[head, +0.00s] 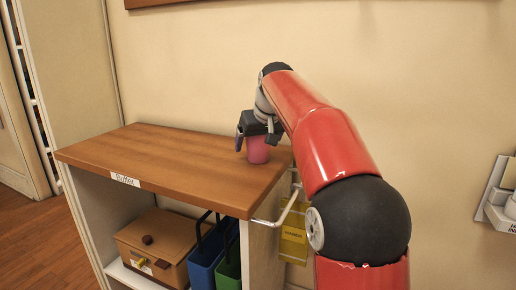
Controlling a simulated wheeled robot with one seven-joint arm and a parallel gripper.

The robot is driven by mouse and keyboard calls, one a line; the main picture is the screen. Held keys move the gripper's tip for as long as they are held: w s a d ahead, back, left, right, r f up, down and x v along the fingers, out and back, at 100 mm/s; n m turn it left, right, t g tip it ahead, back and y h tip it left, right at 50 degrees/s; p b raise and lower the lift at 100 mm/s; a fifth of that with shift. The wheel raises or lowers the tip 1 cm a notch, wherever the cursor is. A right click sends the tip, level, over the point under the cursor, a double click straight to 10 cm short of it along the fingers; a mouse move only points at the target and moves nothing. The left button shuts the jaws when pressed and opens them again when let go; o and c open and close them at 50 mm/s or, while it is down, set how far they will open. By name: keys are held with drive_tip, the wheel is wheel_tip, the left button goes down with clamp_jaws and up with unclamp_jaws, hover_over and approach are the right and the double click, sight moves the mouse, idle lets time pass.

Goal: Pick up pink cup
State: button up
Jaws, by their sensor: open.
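The pink cup (258,151) stands upright on the wooden top of the cabinet (165,155), near its right end. My gripper (255,138) is at the cup, pointing down from above, with one dark finger showing to the left of the cup. The gripper is open. Its body hides the top of the cup, and I cannot tell whether the fingers touch it.
The cabinet's left and middle top is clear. Below are a brown box (158,245), a blue bin (207,262) and a green bin (230,272). A yellow tag (293,240) hangs at the cabinet's right side, and the wall stands close behind.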

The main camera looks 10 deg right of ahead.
drive_tip(key=c, duration=1)
drive_tip(key=shift+c, duration=0.2)
drive_tip(key=shift+r, duration=0.15)
